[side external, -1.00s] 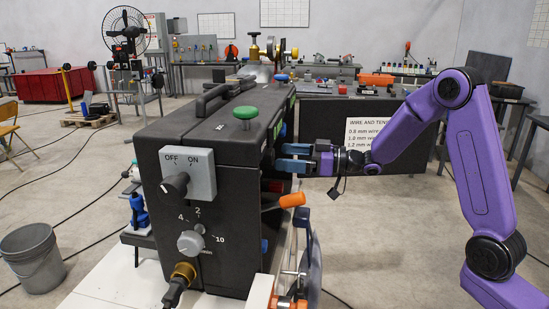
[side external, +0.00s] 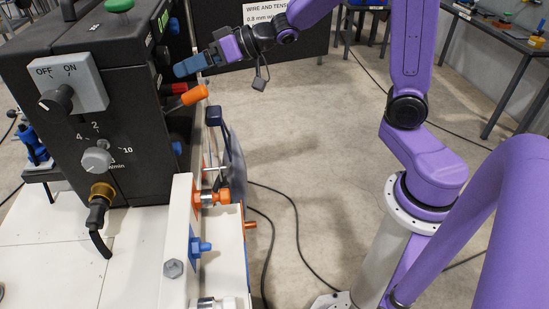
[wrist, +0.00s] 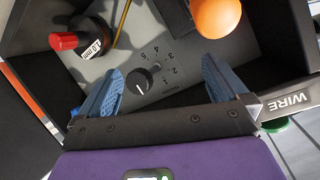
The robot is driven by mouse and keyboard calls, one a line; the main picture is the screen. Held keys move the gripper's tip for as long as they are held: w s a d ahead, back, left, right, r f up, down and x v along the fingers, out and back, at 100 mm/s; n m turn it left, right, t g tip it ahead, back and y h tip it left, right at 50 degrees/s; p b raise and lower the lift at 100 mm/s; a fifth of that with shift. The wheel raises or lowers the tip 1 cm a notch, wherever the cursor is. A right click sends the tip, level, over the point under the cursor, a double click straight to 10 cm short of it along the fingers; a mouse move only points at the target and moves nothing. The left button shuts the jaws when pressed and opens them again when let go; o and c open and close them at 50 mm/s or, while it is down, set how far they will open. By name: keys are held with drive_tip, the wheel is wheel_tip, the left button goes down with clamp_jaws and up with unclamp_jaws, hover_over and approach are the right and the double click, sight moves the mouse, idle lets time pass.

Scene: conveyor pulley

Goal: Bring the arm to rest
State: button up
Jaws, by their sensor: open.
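My gripper (side external: 192,66) has blue fingers and is at the open right side of the black machine (side external: 55,150), just above an orange-tipped handle (side external: 194,95). In the wrist view my gripper (wrist: 163,78) is open, its ridged blue fingers spread apart with nothing between them. Beyond the fingers, inside the machine, is a small black dial (wrist: 143,79) on a grey numbered plate. My arm reaches in from the right with its elbow raised.
A red-and-black part marked 1.0 mm (wrist: 82,40) and an orange knob (wrist: 215,16) are near the fingers. A white frame (side external: 180,235) with orange and blue fittings stands below. Open floor (side external: 300,135) lies between machine and arm base.

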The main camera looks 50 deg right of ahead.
drive_tip(key=s+a+f+n+g+h, duration=0.1)
drive_tip(key=s+f+g+h, duration=0.15)
drive_tip(key=s, duration=0.55)
drive_tip(key=s+a+f+n+g+h, duration=0.1)
drive_tip(key=s+a+f+g, duration=0.15)
drive_tip(key=s, duration=0.45)
drive_tip(key=s+d+f+n+g+h, duration=0.2)
drive_tip(key=s+d+n, duration=0.1)
drive_tip(key=s, duration=0.6)
drive_tip(key=s+d+f+n+g+h, duration=0.2)
drive_tip(key=s+d, duration=0.4)
drive_tip(key=s, duration=0.4)
drive_tip(key=shift+d+n+g+h, duration=0.15)
drive_tip(key=shift+n+g+h, duration=0.2)
drive_tip(key=shift+n+g, duration=0.6)
